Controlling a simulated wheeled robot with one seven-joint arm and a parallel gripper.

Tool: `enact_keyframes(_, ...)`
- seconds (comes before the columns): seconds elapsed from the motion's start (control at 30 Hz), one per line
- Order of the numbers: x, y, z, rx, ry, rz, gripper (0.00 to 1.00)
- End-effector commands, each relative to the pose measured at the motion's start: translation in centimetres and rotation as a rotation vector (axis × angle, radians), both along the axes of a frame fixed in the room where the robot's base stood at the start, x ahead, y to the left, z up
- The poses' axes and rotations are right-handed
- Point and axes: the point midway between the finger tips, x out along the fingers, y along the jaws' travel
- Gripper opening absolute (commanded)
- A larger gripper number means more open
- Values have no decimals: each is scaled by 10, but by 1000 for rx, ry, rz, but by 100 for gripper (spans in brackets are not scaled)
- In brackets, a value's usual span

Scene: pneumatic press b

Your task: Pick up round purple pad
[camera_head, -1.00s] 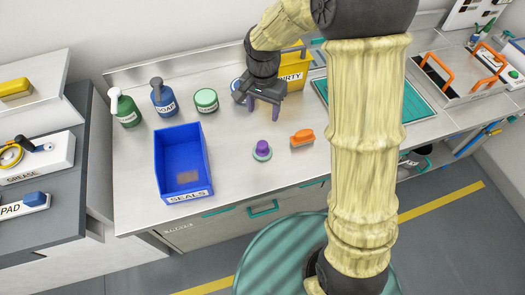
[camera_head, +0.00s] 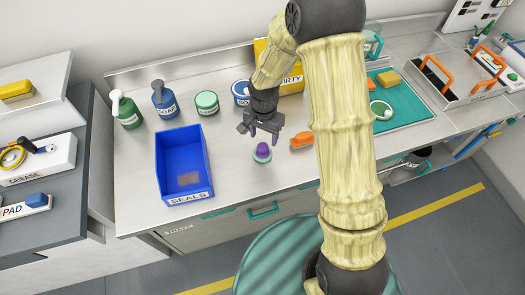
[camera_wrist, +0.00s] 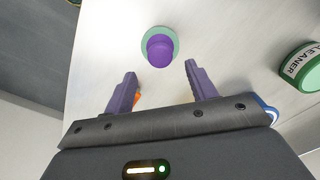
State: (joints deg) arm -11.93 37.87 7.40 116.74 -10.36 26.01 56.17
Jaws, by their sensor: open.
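The round purple pad (camera_head: 262,150) stands on a pale green round base on the steel counter, right of the blue seals bin. It also shows in the wrist view (camera_wrist: 160,48), beyond my fingertips and between their lines. My gripper (camera_head: 264,138) is open and empty, with its purple fingers apart, just behind and above the pad in the head view. In the wrist view my gripper (camera_wrist: 158,75) shows both fingers spread, with a visible gap to the pad.
An orange brush-like item (camera_head: 301,140) lies close right of the pad. The blue seals bin (camera_head: 205,165) stands left. Behind are a green-lidded cleaner tub (camera_head: 207,103), a blue-rimmed tub (camera_head: 241,92) and a yellow bin (camera_head: 291,82). Counter in front of the pad is clear.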

Motion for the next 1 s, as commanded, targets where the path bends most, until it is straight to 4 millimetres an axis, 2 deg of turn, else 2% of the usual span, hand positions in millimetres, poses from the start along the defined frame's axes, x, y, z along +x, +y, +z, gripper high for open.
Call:
enact_keyframes(0.13,-1,1,-12,0,1,3,57)
enact_keyframes(0.53,-1,1,-17,0,1,2,57)
enact_keyframes(0.8,-5,4,-52,-2,3,3,57)
enact_keyframes(1.0,-4,4,-65,0,-1,3,57)
